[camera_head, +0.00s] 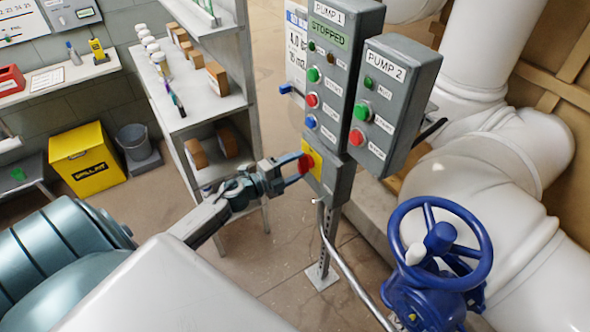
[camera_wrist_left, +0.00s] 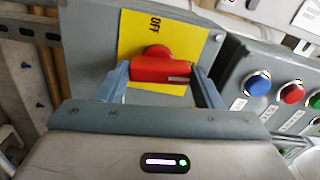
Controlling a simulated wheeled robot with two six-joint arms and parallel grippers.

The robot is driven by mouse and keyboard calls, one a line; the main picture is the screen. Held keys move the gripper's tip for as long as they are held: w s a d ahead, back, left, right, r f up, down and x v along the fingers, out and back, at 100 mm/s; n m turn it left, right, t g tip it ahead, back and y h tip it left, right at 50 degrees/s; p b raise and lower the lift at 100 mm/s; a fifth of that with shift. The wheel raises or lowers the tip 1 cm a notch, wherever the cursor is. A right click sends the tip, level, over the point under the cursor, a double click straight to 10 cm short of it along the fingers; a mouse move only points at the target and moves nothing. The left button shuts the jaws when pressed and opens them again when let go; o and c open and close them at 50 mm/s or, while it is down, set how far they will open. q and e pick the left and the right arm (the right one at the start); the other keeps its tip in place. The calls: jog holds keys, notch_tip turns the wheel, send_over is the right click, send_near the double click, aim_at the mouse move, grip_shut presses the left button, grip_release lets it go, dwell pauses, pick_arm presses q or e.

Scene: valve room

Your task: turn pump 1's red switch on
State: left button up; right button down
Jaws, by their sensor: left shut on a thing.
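Pump 1's red switch (camera_head: 306,163) is a red knob on a yellow plate (camera_head: 314,158), low on the grey pump 1 panel (camera_head: 332,75). The panel's display reads STOPPED. My left gripper (camera_head: 297,170) reaches the switch from the left. In the left wrist view the red handle (camera_wrist_left: 160,71) lies crosswise between the two blue-grey fingers of my left gripper (camera_wrist_left: 162,85), which are shut on it. The yellow plate (camera_wrist_left: 185,40) shows the word OFF; any other marking is hidden. My right gripper is not in view.
The pump 2 box (camera_head: 388,105) with its buttons stands right of pump 1. A blue handwheel valve (camera_head: 440,245) is at lower right, before large white pipes (camera_head: 500,150). A shelf (camera_head: 205,115) stands left of the panel. Some floor below the panel is clear.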

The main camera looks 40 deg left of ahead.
pick_arm(q)
jog(key=shift+f+m, duration=0.1)
jog(key=shift+m, duration=0.5)
jog(key=shift+b, duration=0.3)
jog(key=shift+m, duration=0.3)
jog(key=o, duration=1)
jog(key=shift+s+a+b, duration=0.2)
jog(key=shift+s+b, duration=0.2)
jog(key=shift+b+v, duration=0.45)
jog(key=shift+v, duration=4.55)
